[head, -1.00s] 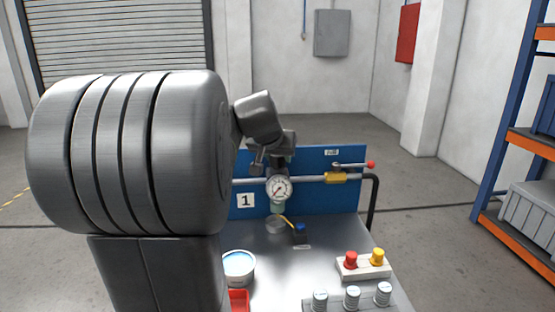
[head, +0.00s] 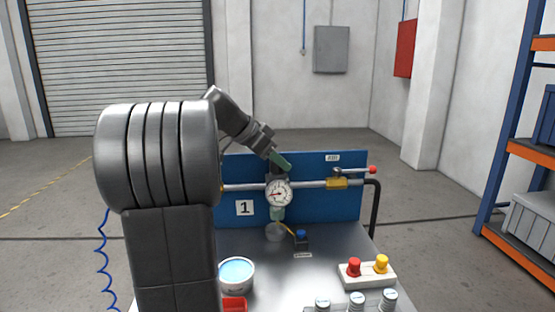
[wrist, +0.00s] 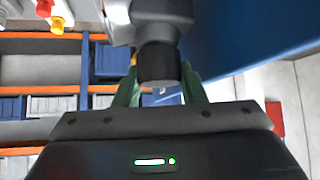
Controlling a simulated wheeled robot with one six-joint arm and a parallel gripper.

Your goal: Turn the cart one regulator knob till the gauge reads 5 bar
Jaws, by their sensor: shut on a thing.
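The cart one panel (head: 325,206) is blue, with a "1" plate (head: 244,207) and a pipe across it. The round white gauge (head: 278,193) faces me on the regulator. Its needle points about left; the figures are too small to read. The regulator knob (wrist: 158,66) is a dark ribbed cylinder in the wrist view, between the green fingers of my gripper (wrist: 161,90). My gripper is shut on it. In the head view my gripper (head: 279,161) is tilted just above the gauge, and the knob is mostly hidden there.
A yellow valve body (head: 337,183) with a red-tipped lever (head: 372,170) is on the pipe to the right. On the cart top are a white tub (head: 236,274), a red tray (head: 234,303), a red and yellow button block (head: 367,274) and several capped jars (head: 357,302).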

